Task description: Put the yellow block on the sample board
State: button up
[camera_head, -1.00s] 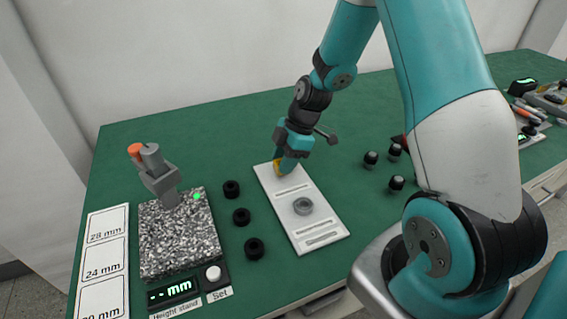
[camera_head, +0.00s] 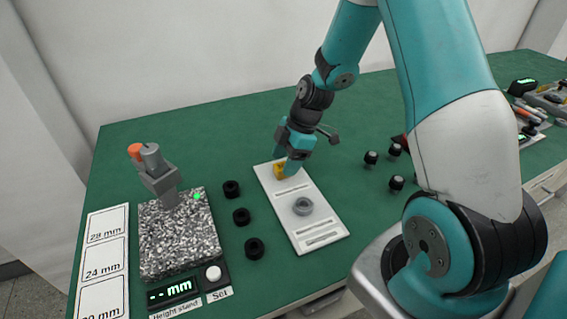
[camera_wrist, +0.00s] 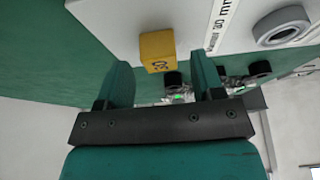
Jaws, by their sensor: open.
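The yellow block (camera_head: 280,171), marked 30 in the wrist view (camera_wrist: 157,48), sits at the far end of the white sample board (camera_head: 306,225). The board also shows in the wrist view (camera_wrist: 120,22) behind the block. My gripper (camera_head: 289,171) is just beside the block at the board's far end. In the wrist view my gripper (camera_wrist: 162,62) has its two fingers spread, with the block seen beyond the gap between the tips and not clamped. Part of the block is hidden by the fingers in the head view.
A grey ring (camera_head: 303,206) sits mid-board. Several black rings (camera_head: 241,216) lie left of the board, beside a height stand with a speckled plate (camera_head: 180,240). Black knobs (camera_head: 396,183) stand to the right. Green table is bare behind the board.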

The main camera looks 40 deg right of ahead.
jog(key=w+v, duration=0.1)
jog(key=v, duration=0.9)
jog(key=s+a+r+m, duration=0.2)
jog(key=s+a+r, duration=0.2)
jog(key=a, duration=0.3)
jog(key=s+a+r+m, duration=0.2)
jog(key=s+a+r, duration=0.25)
jog(key=a, duration=0.25)
jog(key=s+a+r+m+g, duration=0.1)
jog(key=s+a+m, duration=0.3)
jog(key=s, duration=0.9)
jog(key=a+r, duration=0.1)
jog(key=a, duration=0.2)
jog(key=shift+s+a+m, duration=0.15)
jog(key=shift+a+m, duration=0.2)
jog(key=shift+m, duration=0.05)
jog(key=shift+r, duration=0.15)
notch_tip(320, 180, up, 3)
jog(key=p, duration=0.2)
jog(key=shift+p, duration=0.35)
